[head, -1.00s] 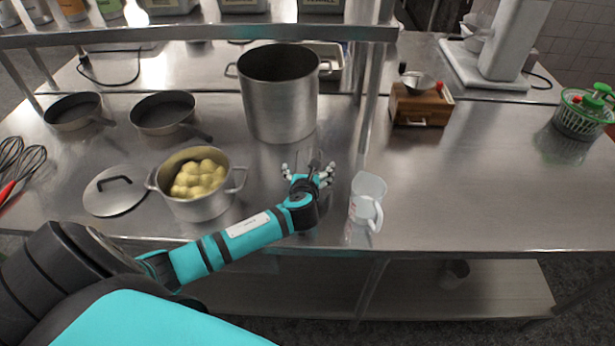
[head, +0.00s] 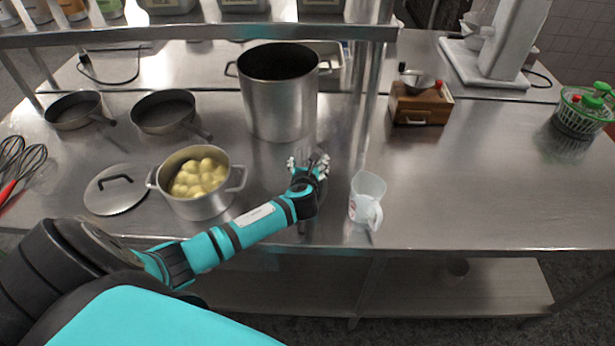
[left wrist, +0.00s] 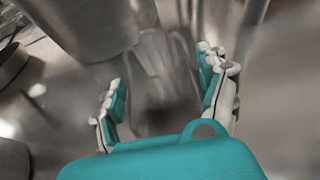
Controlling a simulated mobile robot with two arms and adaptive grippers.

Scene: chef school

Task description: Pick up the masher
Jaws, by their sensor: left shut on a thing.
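My left gripper (head: 308,163) is in front of the tall pot, between the pot of potatoes and the clear jug. It is shut on the masher (left wrist: 165,62), a grey metal thing that shows blurred between the two fingers in the left wrist view. In the head view the masher is mostly hidden by the fingers and wrist, and I cannot tell whether it touches the counter. My right gripper is not in view.
A tall steel pot (head: 278,103) stands just behind my left gripper. A pot (head: 202,207) of potatoes is to the left and a clear measuring jug (head: 367,197) to the right. A shelf rail (head: 200,33) crosses overhead.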

